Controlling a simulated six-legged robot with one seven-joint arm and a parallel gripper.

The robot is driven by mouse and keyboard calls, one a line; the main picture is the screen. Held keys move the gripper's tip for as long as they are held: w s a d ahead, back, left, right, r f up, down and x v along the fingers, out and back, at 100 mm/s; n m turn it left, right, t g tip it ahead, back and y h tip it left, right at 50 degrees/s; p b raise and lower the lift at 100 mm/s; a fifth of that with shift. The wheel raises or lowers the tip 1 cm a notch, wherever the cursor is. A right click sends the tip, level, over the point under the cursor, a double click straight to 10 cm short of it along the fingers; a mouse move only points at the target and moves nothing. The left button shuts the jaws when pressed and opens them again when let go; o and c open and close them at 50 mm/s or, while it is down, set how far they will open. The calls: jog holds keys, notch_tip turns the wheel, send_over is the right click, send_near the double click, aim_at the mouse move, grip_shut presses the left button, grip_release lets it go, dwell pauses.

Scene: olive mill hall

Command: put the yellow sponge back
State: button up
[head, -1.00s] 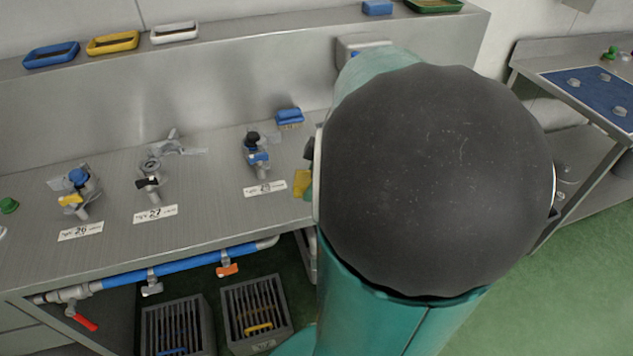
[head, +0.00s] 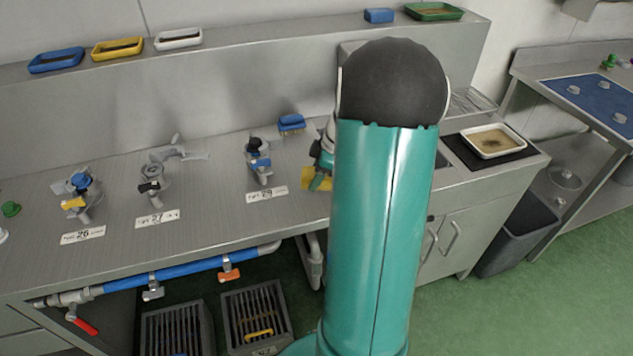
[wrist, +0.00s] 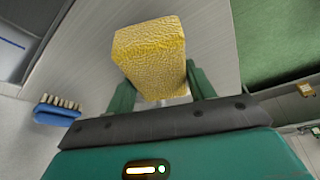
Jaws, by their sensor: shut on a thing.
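The yellow sponge (wrist: 150,60) is a textured block between the two green fingers of my gripper (wrist: 160,88) in the wrist view. My gripper is shut on it. In the head view, a part of the yellow sponge (head: 315,180) shows to the left of my arm, above the steel counter's right part; the rest is hidden by my arm. A yellow tray (head: 117,48) sits on the upper ledge, between a blue tray (head: 55,60) and a white tray (head: 178,39). A blue sponge (head: 379,15) lies on the ledge beside a green tray (head: 433,11).
Valves on the counter stand by labels 26 (head: 83,235), 27 (head: 157,217) and 29 (head: 266,193). A blue brush (head: 291,123) lies near the backsplash. A white tray on a black mat (head: 456,148) is at right. Bare ledge lies right of the upper white tray.

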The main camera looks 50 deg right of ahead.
jog(key=shift+w+d+f, duration=0.15)
jog(key=shift+f, duration=1.6)
jog(key=shift+f, duration=0.1)
jog(key=o, duration=1)
jog(key=v, duration=1.2)
jog(key=a+r+m+h, duration=0.15)
jog(key=a+r, duration=0.25)
jog(key=a, duration=0.7)
jog(key=a+r+m+h, duration=0.15)
jog(key=a+r, duration=0.35)
jog(key=a, duration=0.6)
jog(key=s+a+m, duration=0.1)
jog(key=s+a, duration=0.2)
jog(key=a, duration=0.2)
jog(key=s+a+r+m+t, duration=0.1)
jog(key=s+a+m, duration=0.1)
jog(key=a, duration=0.2)
jog(key=s+a+m+t, duration=0.1)
jog(key=s+a, duration=0.2)
jog(key=a, duration=0.2)
jog(key=shift+s+a+r+m, duration=0.15)
jog(key=shift+s+a+m, duration=0.15)
jog(key=shift+a+m, duration=0.1)
